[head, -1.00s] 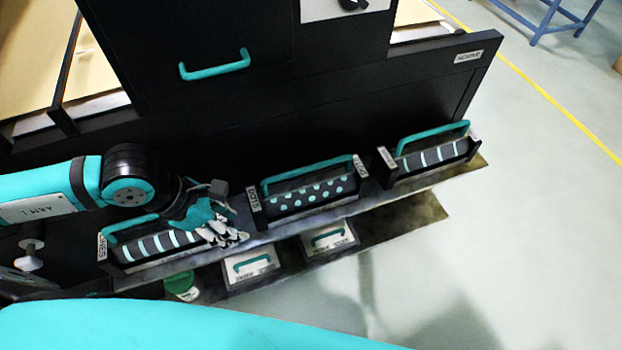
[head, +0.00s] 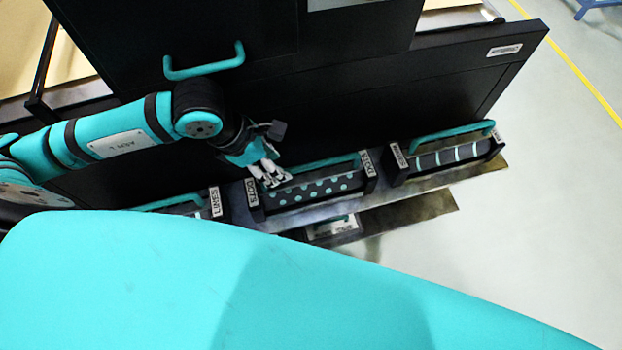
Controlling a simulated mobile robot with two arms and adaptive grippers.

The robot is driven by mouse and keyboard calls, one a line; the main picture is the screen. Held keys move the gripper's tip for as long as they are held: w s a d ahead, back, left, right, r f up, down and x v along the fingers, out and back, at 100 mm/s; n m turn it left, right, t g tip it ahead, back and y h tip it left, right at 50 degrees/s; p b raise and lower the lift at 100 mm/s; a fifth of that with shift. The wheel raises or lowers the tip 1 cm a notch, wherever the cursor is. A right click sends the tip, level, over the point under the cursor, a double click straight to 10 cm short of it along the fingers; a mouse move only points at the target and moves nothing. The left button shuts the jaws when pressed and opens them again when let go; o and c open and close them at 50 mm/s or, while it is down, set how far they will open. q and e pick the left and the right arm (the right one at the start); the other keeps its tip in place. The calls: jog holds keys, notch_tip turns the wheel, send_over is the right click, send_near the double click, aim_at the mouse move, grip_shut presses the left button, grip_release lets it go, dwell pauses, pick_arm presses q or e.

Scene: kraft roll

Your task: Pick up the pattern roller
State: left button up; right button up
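Three pattern rollers with teal handles sit in black holders on a shelf along the dark machine. The dotted roller (head: 312,190) is in the middle, between end plates marked DOTS. The right roller (head: 450,155) has pale bands. The left roller (head: 190,208), labelled LINES, is partly hidden by my teal body. My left gripper (head: 270,178) is at the left end of the dotted roller, close to its handle (head: 325,164). Its fingers look spread, but I cannot tell whether they touch the handle. My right gripper is not in view.
A teal handle (head: 204,66) sticks out from the black cabinet above my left arm. The metal shelf (head: 425,185) runs under the rollers, with a lower shelf (head: 400,215) beneath. The floor at the right is clear, with a yellow line (head: 575,70).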

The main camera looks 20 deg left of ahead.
aim_at(309, 165)
pick_arm(q)
jog(key=w+d, duration=0.1)
jog(key=d, duration=0.1)
jog(key=w+d+p, duration=0.1)
jog(key=shift+w+d+r, duration=0.15)
jog(key=shift+w+d, duration=0.15)
jog(key=shift+d, duration=0.1)
jog(key=shift+w+d, duration=0.35)
jog(key=shift+d, duration=0.1)
jog(key=x, duration=0.4)
jog(key=shift+p, duration=0.3)
jog(key=shift+d+f, duration=0.15)
jog(key=shift+f, duration=0.5)
jog(key=c, duration=0.8)
grip_shut()
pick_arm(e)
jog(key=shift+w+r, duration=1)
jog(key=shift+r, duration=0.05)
pick_arm(q)
jog(key=shift+w, duration=0.1)
